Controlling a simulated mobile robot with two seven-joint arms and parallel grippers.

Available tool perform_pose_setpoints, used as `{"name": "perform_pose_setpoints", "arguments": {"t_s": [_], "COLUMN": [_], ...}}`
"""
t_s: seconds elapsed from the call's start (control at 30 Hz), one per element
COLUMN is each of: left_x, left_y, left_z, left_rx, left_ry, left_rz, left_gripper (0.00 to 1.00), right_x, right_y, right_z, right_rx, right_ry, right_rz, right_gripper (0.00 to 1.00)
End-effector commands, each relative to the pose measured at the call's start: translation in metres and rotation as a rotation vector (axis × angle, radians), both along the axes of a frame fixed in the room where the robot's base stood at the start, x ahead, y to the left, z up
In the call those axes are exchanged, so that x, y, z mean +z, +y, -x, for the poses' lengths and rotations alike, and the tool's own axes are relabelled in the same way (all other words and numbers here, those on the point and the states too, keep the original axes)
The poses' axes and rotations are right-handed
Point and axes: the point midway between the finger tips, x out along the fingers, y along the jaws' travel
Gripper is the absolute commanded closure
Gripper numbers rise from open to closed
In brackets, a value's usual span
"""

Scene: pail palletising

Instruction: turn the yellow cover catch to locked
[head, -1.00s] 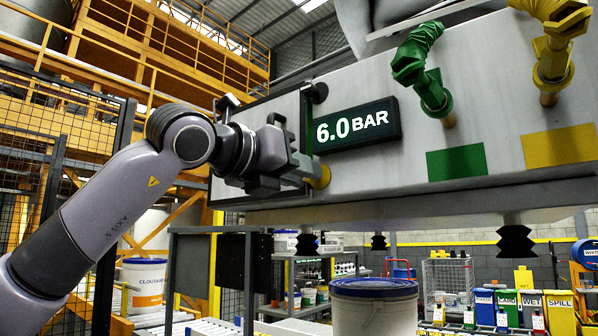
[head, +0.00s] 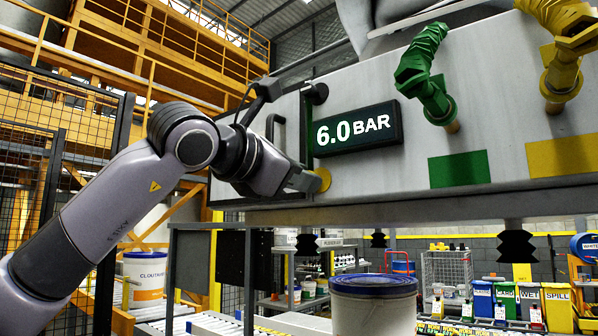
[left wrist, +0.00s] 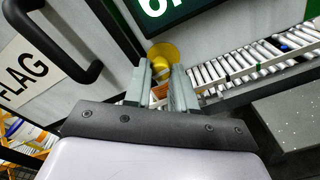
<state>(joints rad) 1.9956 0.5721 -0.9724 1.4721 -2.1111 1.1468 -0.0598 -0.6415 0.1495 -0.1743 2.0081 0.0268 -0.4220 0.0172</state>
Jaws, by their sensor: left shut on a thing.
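The yellow cover catch (head: 323,180) is on the grey panel, below and left of the 6.0 BAR display. My left gripper (head: 308,180) reaches it from the left. In the left wrist view the round yellow part of the catch (left wrist: 164,54) shows just beyond the tips of my two fingers (left wrist: 162,76). The left gripper is shut on the catch, and the fingers hide much of its handle. I cannot read from these views whether it stands at locked. My right gripper is not in view.
The display (head: 357,127) is close to the gripper. A black door handle (left wrist: 52,42) shows beside it in the wrist view. A green hose (head: 425,75) and a yellow hose (head: 562,45) join the panel at right. A blue-lidded pail (head: 373,308) stands below.

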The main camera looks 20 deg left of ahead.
Motion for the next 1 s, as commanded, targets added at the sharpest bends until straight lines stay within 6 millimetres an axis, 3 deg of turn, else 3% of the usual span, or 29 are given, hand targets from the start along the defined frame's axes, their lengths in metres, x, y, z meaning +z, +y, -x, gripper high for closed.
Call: {"name": "perform_pose_setpoints", "arguments": {"t_s": [0.3, 0.87, 0.9, 1.0], "left_x": [-0.0001, -0.0003, -0.0003, -0.0002], "left_y": [-0.0005, -0.0007, -0.0007, -0.0007], "left_z": [0.0002, 0.0003, 0.0003, 0.0003], "left_rx": [-0.001, -0.002, -0.002, -0.002], "left_ry": [-0.042, -0.05, -0.05, -0.05], "left_rz": [-0.117, -0.14, -0.14, -0.139], "left_gripper": [1.0, 1.0, 0.64, 0.64], "right_x": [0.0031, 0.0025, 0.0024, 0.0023], "right_y": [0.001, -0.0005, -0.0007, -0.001], "right_z": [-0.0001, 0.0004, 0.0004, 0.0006], "right_rx": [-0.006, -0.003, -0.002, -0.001], "right_ry": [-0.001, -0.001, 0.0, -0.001], "right_rz": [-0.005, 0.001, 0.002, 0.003], "right_gripper": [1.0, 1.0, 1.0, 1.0]}}
